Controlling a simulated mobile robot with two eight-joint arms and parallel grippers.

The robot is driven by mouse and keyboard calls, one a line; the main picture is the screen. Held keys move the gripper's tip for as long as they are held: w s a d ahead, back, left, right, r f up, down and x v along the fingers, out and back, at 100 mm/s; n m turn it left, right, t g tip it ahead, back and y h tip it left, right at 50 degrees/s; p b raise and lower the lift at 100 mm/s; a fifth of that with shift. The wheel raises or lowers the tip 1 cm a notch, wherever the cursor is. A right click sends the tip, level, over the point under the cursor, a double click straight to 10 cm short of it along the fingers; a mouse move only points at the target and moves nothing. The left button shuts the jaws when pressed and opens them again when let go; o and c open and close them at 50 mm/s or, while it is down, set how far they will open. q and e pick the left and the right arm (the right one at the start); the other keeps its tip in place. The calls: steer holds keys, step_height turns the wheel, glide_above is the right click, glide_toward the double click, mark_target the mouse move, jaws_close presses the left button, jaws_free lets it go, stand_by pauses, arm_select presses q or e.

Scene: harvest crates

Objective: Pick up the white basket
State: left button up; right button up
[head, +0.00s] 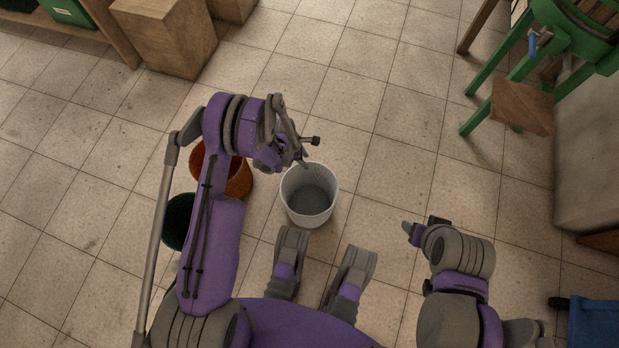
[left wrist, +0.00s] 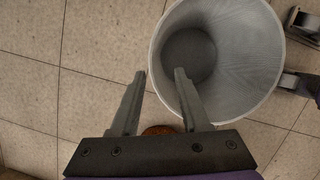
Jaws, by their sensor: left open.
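The white basket (head: 309,207) stands upright and empty on the tiled floor, in front of my base. My left gripper (head: 306,154) is above the basket's far left rim in the head view. In the left wrist view the gripper (left wrist: 160,75) is open, and the basket (left wrist: 262,70) lies to the right, with one finger overlapping its rim and the other outside it. I cannot tell whether that finger touches the basket. My right gripper (head: 412,232) is to the right of the basket, well apart from it; its jaws are not clear.
An orange-brown basket (head: 240,180) and a dark green one (head: 177,222) stand left of the white basket, partly behind my left arm. A wooden crate (head: 172,45) is at the back left. A green stand (head: 515,68) is at the right, with a blue bin (head: 597,322) lower right. Floor beyond is clear.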

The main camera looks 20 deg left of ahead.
mark_target(309, 164)
arm_select(q)
steer(key=x, duration=0.2)
steer(key=b+x, duration=0.1)
steer(key=x, duration=0.1)
steer(key=b+x, duration=0.1)
steer(key=x, duration=0.2)
steer(key=shift+w+a, duration=0.25)
steer(key=shift+a, duration=0.1)
jaws_close()
stand_by(1.0)
